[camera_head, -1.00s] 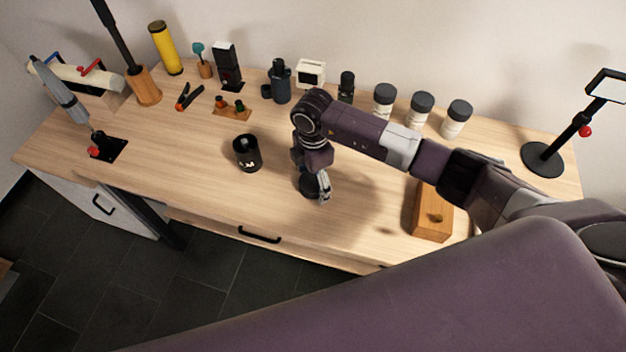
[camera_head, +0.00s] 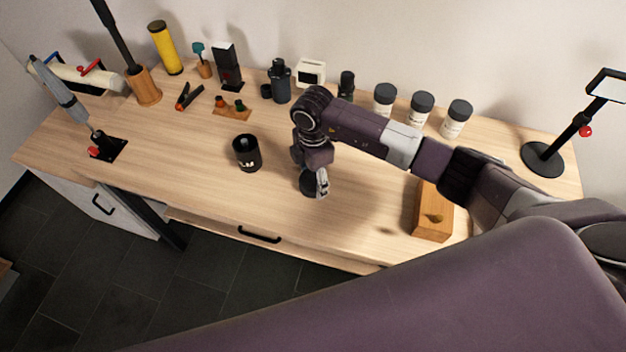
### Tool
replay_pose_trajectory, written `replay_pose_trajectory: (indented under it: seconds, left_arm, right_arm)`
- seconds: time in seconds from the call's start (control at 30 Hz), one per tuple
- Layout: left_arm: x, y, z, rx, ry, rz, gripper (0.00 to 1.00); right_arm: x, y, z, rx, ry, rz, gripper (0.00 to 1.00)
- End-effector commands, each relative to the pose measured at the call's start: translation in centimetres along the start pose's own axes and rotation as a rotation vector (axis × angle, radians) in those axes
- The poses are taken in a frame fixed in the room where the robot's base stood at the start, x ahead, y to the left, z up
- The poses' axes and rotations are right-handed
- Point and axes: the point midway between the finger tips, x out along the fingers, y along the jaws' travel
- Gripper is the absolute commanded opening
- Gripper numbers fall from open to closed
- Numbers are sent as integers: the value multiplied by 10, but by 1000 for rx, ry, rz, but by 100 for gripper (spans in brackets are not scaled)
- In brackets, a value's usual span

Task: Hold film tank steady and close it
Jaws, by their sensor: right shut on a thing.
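The film tank (camera_head: 247,155) is a small black open-topped cylinder with pale marks on its side. It stands upright on the wooden table, left of my right gripper, with a short post showing inside. My right gripper (camera_head: 320,183) points down near the table's front middle. It is shut on a dark round piece, which looks like the tank's lid (camera_head: 307,187). The gripper partly hides this piece, and I cannot tell whether it touches the table. The gripper and tank are apart. My left gripper is not in view.
Behind stand a black bottle (camera_head: 280,82), a white timer (camera_head: 311,73) and white jars with dark lids (camera_head: 421,108). A wooden box (camera_head: 432,212) sits at right, under my right arm. Pliers (camera_head: 189,96) lie at back left. The table between tank and gripper is clear.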

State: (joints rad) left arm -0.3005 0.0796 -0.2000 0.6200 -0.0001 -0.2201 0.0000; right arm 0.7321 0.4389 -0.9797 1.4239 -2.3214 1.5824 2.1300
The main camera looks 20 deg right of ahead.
Motion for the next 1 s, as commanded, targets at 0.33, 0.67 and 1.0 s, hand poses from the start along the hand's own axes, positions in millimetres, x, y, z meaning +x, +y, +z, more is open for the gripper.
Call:
replay_pose_trajectory:
  seconds: [0.33,0.67,1.0]
  left_arm:
    - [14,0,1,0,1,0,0]
    - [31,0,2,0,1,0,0]
    - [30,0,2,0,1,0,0]
  right_arm:
    - [-64,2,0,-3,1,9,33]
    - [-156,1,0,-1,0,6,33]
    - [-194,0,0,-1,0,2,33]
